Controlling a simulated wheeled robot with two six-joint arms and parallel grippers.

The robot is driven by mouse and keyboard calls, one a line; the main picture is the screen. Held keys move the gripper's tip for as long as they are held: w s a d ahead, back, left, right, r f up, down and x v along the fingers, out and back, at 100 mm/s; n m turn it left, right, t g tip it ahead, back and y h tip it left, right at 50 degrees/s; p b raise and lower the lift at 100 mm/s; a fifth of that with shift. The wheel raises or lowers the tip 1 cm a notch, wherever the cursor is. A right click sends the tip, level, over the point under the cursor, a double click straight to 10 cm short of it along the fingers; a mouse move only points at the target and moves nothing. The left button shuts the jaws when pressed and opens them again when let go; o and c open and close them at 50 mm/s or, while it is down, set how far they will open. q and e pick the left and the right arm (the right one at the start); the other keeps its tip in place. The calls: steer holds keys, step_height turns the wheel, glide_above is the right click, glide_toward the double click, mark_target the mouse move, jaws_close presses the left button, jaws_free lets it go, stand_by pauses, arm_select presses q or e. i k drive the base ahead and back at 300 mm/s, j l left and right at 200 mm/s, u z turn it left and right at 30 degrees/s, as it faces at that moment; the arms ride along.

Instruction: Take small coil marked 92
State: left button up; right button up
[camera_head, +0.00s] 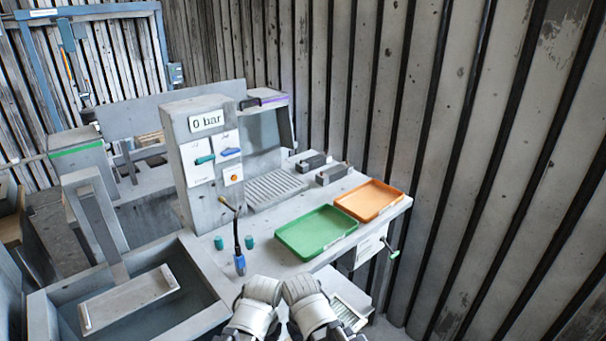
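I cannot make out a coil marked 92 in the head view. Two small teal cylinders stand on the bench: a left teal cylinder (218,243) and a right teal cylinder (249,242). No marking on them can be read, so I cannot tell whether either is a coil. The white links of both my arms come up close together at the bottom centre, in front of the bench edge. The fingers of my grippers do not show.
An empty-looking green tray (317,232) and an orange tray (369,200) lie on the bench's right side. A blue-based gooseneck (239,262) stands near the front. A panel reading 0 bar (207,121) rises behind. A sunken basin with a grey block (130,299) is at left.

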mark_target(324, 177)
steer(key=i+l+u, duration=0.1)
steer(key=l+u, duration=0.15)
steer(key=u, duration=0.15)
steer(key=l+u, duration=0.25)
steer(key=u, duration=0.15)
steer(key=l+u, duration=0.45)
steer(key=l, duration=0.45)
steer(key=k+l+u, duration=0.15)
steer(key=l, duration=0.35)
steer(key=l+u, duration=0.1)
steer(key=l, duration=0.4)
steer(key=k+l+u, duration=0.15)
steer(key=l, duration=0.35)
